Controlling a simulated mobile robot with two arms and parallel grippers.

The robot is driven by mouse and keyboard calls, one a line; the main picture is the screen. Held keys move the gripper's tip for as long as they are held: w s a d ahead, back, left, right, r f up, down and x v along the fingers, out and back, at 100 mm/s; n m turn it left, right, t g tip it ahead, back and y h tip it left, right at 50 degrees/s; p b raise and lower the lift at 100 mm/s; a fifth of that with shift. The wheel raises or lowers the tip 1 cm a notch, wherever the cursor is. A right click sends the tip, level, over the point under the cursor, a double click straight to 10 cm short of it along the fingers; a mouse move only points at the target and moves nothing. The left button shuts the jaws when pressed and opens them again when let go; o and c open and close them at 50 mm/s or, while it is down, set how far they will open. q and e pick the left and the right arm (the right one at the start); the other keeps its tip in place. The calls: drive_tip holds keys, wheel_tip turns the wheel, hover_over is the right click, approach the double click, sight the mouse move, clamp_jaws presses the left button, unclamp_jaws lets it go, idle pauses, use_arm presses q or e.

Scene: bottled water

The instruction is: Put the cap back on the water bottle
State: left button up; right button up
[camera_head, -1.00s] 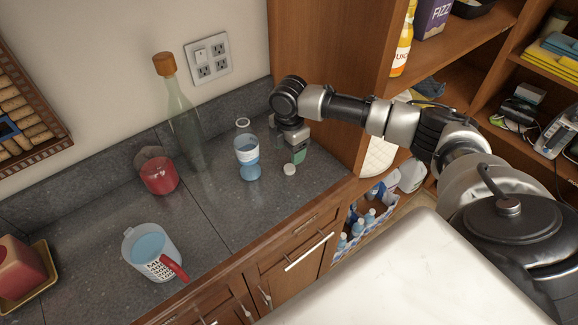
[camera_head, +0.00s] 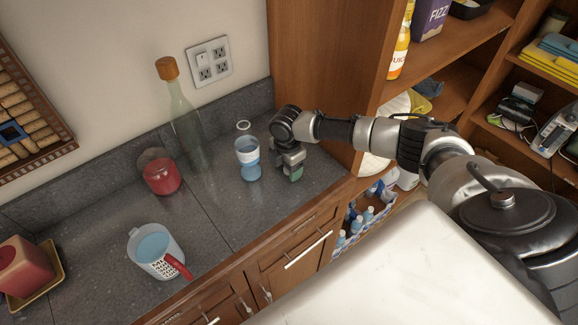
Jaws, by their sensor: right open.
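The water bottle (camera_head: 248,158) stands upright on the counter, clear with a blue and white band and blue water. Its mouth is open, with no cap on it. My right gripper (camera_head: 294,174) points down just right of the bottle, open, its green-tipped fingers low over the counter. The small white cap, seen earlier on the counter at this spot, is now hidden by the gripper. I cannot tell whether the fingers are around it. My left gripper is not in view.
A measuring jug (camera_head: 155,250) with a red handle, a red jar (camera_head: 162,177) and a tall corked glass bottle (camera_head: 185,125) stand to the left. A wooden cabinet side (camera_head: 325,70) rises close behind my right wrist. The counter's front edge is near.

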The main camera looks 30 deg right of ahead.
drive_tip(key=c, duration=1)
drive_tip(key=shift+r, duration=0.15)
wheel_tip(320, 180, up, 10)
drive_tip(key=b, duration=0.2)
